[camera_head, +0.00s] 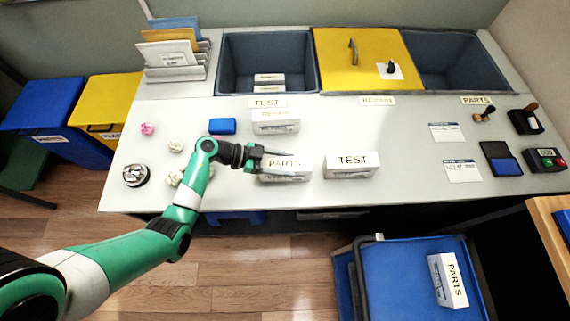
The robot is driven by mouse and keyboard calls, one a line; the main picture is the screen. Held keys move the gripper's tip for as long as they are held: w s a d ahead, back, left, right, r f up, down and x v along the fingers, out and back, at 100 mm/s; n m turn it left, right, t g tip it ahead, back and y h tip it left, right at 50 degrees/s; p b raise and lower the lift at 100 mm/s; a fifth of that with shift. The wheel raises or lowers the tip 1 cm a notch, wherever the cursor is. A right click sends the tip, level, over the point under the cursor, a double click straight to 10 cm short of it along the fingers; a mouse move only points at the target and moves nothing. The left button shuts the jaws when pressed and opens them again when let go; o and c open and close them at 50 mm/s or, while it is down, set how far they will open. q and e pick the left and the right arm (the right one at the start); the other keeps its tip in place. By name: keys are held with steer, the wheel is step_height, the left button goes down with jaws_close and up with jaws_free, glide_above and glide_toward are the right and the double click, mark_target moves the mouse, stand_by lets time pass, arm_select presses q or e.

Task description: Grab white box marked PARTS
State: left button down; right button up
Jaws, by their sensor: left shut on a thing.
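A white box marked PARTS (285,175) sits near the table's front edge, left of a white box marked TEST. My left gripper (262,158) is shut on this PARTS box at its upper left side, and a dark finger lies across its top. I cannot tell whether the box is lifted off the table. Another white box marked PARTS (447,280) lies on a blue surface at the lower right. My right gripper is not in view.
The white TEST box (351,165) stands close on the right. Another white box (276,122) stands behind. The table (400,150) has free room at its middle right. Crumpled paper (175,146), a bell (136,175) and a blue item (222,126) lie left. Bins (267,62) line the back.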

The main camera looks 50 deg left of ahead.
arm_select(q)
steer(key=shift+r, duration=0.1)
steer(key=r+p, duration=0.2)
steer(key=r, duration=0.1)
steer(key=r+p, duration=0.2)
steer(key=shift+s+d, duration=0.25)
steer(key=shift+s, duration=0.15)
steer(key=s+d+r+p, duration=0.7)
steer(key=s, duration=0.3)
steer(key=shift+s+d+r, duration=0.25)
steer(key=shift+s+r, duration=0.15)
